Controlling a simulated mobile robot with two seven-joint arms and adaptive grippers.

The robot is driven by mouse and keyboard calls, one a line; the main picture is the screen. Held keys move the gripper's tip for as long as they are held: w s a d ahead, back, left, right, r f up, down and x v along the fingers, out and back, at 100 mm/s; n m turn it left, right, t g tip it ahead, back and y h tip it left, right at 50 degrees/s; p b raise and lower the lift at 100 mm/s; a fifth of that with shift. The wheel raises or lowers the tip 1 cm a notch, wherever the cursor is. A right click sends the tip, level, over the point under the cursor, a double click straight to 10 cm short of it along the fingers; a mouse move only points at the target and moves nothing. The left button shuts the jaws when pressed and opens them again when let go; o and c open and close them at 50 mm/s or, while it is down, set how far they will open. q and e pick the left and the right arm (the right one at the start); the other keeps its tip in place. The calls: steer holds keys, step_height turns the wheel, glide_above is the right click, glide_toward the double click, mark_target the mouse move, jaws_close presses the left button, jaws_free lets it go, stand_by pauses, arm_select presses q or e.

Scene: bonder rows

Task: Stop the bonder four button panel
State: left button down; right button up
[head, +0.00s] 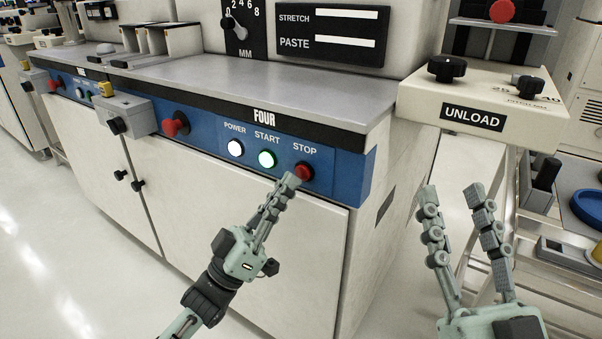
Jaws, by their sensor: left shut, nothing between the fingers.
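The blue panel (215,138) labelled FOUR runs along the front of the bonder cabinet. My right gripper (449,190) is open and empty, to the right of the cabinet and below the UNLOAD box.
A larger red knob (176,125) sits left of POWER on the same panel. A grey box (127,114) juts out further left. The cream UNLOAD box (478,100) overhangs at right, beside a metal rack with a blue round part (589,206). Floor at lower left is clear.

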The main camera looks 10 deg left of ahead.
arm_select(q)
steer(key=shift+w+d, duration=0.1)
steer(key=shift+w, duration=0.1)
steer(key=shift+w, duration=0.25)
steer(key=shift+w+d, duration=0.2)
steer(key=shift+w, duration=0.2)
stand_by(0.6)
steer(key=shift+s, duration=0.2)
steer(key=shift+s+a+p, duration=0.25)
steer(key=shift+s+p, duration=0.1)
steer(key=shift+s, duration=0.25)
steer(key=s, duration=0.1)
steer(key=s+a+p, duration=0.1)
steer(key=s, duration=0.1)
steer(key=s+p, duration=0.1)
steer(key=shift+s+a, duration=0.4)
